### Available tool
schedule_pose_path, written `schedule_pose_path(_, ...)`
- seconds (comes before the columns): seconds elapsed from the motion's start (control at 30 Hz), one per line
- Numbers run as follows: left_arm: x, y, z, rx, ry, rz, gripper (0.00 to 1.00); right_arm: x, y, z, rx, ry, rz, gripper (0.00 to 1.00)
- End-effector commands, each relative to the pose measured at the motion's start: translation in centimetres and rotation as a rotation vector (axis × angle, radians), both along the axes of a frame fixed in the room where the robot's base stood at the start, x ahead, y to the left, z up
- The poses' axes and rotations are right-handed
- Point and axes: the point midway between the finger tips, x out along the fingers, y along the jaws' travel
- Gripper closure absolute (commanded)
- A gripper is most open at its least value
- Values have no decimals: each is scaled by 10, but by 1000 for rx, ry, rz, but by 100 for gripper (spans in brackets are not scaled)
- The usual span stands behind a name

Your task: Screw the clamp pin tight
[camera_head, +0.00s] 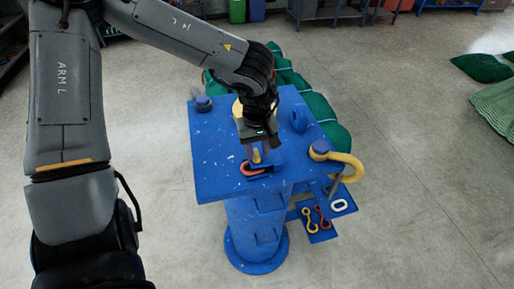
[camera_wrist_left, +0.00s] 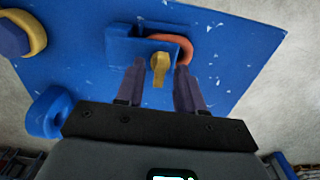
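The clamp (camera_head: 275,157) is a blue block on the blue table top, and it also shows in the left wrist view (camera_wrist_left: 120,45). An orange-red link (camera_head: 249,172) sits in it, its curve showing in the wrist view (camera_wrist_left: 184,47). The yellow clamp pin (camera_head: 256,157) stands out of the clamp on my side; its flat head shows in the wrist view (camera_wrist_left: 159,68). My left gripper (camera_wrist_left: 159,80) is open, one finger on each side of the pin head, with narrow gaps visible. My right gripper is not in view.
The blue table top (camera_head: 215,165) stands on a round blue pedestal. A lower shelf holds several links (camera_head: 309,220). Green nets (camera_head: 325,120) lie behind.

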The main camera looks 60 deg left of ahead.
Motion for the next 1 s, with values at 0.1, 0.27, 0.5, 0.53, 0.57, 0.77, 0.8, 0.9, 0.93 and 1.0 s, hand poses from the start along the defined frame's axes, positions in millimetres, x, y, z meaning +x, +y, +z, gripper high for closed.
schedule_pose_path(0.1,0,0,-1,0,1,2,63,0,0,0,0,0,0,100)
schedule_pose_path(0.27,0,1,1,1,0,2,63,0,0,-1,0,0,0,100)
schedule_pose_path(0.5,0,1,27,3,-3,2,63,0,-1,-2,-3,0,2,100)
schedule_pose_path(0.53,1,1,32,4,-4,2,63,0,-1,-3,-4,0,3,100)
schedule_pose_path(0.57,1,1,37,3,-4,2,63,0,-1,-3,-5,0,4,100)
schedule_pose_path(0.77,1,1,72,3,-4,1,63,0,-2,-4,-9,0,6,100)
schedule_pose_path(0.8,0,1,78,3,-3,1,63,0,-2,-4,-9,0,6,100)
schedule_pose_path(0.9,0,1,91,3,-2,2,63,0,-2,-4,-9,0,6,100)
schedule_pose_path(0.93,0,1,95,3,-2,2,63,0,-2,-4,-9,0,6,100)
schedule_pose_path(1.0,0,1,100,3,-2,1,63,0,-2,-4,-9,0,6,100)
